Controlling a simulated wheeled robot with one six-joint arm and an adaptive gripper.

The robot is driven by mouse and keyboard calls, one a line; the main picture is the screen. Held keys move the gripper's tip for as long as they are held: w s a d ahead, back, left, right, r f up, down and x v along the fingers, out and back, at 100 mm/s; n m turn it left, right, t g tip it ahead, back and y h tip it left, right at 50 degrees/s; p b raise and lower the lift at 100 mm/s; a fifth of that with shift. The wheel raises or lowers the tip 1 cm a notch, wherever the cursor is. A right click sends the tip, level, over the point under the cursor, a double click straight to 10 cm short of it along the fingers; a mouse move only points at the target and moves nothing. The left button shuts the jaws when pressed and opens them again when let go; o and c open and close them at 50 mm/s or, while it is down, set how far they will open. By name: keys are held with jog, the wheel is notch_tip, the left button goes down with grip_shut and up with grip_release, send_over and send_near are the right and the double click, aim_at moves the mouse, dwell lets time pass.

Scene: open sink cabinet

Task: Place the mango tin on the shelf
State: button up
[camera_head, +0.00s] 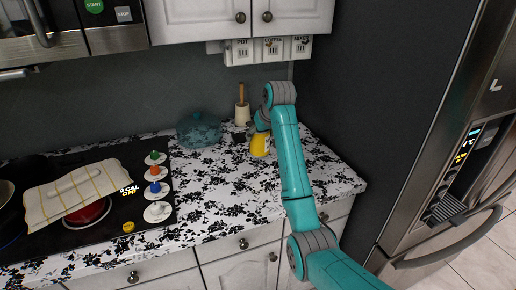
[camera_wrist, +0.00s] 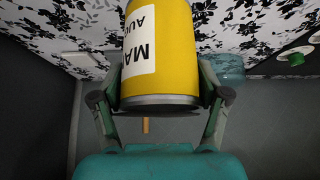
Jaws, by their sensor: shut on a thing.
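The mango tin (camera_head: 259,146) is yellow and shows at the back right of the patterned counter, below my gripper (camera_head: 262,122). In the wrist view the tin (camera_wrist: 172,45) fills the middle, with a white label reading "MA" and a grey metal rim. My gripper (camera_wrist: 160,88) is shut on it, one finger on each side. I cannot tell whether the tin touches the counter. No open shelf is clear to me; a white unit with small labelled fronts (camera_head: 268,49) hangs under the closed upper cabinet (camera_head: 242,17).
A teal lidded pot (camera_head: 199,130) and a white holder with a wooden handle (camera_head: 242,113) stand at the back of the counter (camera_head: 215,185). A stove with a cloth (camera_head: 77,193) lies left. A dark wall and fridge (camera_head: 440,130) stand right. The counter's middle is clear.

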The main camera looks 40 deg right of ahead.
aim_at(260, 148)
jog(key=shift+f, duration=2.85)
jog(key=o, duration=1.6)
jog(key=shift+f, duration=0.15)
jog(key=shift+c, duration=0.2)
